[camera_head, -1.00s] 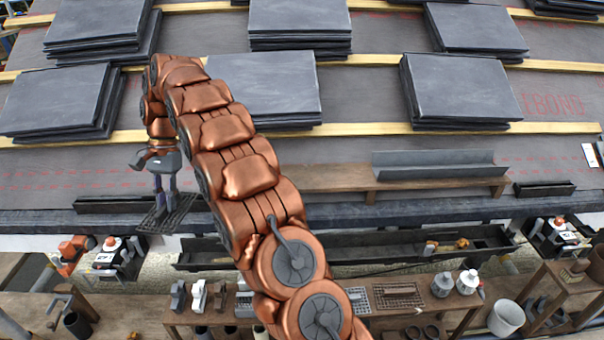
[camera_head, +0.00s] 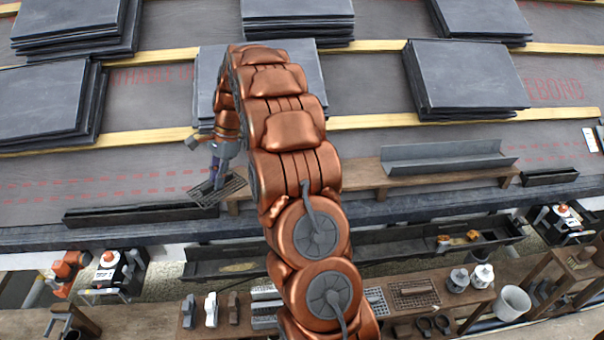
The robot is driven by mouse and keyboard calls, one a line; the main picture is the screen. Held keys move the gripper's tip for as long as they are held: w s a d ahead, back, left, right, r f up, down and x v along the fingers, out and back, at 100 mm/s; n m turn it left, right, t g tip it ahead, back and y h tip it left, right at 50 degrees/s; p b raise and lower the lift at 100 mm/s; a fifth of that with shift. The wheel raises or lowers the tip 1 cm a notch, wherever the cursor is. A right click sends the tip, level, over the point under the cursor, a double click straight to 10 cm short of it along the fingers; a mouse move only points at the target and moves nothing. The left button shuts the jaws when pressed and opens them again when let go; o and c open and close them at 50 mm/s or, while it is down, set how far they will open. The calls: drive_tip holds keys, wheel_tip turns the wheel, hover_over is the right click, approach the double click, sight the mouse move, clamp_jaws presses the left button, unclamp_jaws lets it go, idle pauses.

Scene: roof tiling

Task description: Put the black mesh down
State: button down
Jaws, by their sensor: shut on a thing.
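My gripper (camera_head: 214,177) is shut on the black mesh (camera_head: 207,194), a small dark grid-like piece. The mesh hangs below the fingers, tilted, near the left end of the wooden plank shelf (camera_head: 350,181). It appears above the lower roof strip, just above the right end of a long black trough (camera_head: 140,214). Whether the mesh touches anything beneath it I cannot tell. My arm hides part of the plank and of the roof behind it.
Stacks of slate tiles (camera_head: 465,75) lie on the roof between yellow battens (camera_head: 375,121). A grey metal channel (camera_head: 447,156) sits on the plank's right part. A gutter (camera_head: 400,248) runs below the eave, with a workbench (camera_head: 140,315) of tools and a white bucket (camera_head: 512,302) in front.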

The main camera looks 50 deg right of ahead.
drive_tip(key=s+d+f+m+t+h+p, duration=0.1)
drive_tip(key=s+d+f+m+t+p, duration=0.2)
drive_tip(key=s+d+m, duration=0.7)
drive_tip(key=w+d+f, duration=0.1)
drive_tip(key=d, duration=0.4)
drive_tip(key=w+d+n+b, duration=0.1)
drive_tip(key=d, duration=0.5)
drive_tip(key=w+d+f+n+b, duration=0.1)
drive_tip(key=d, duration=0.5)
drive_tip(key=shift+w+d+f, duration=0.2)
drive_tip(key=shift+w+f, duration=0.1)
drive_tip(key=shift+w, duration=0.05)
drive_tip(key=shift+f+b, duration=0.4)
drive_tip(key=shift+f, duration=1.4)
drive_tip(key=c, duration=1.5)
unclamp_jaws()
drive_tip(key=shift+c, duration=0.2)
drive_tip(key=o, duration=0.4)
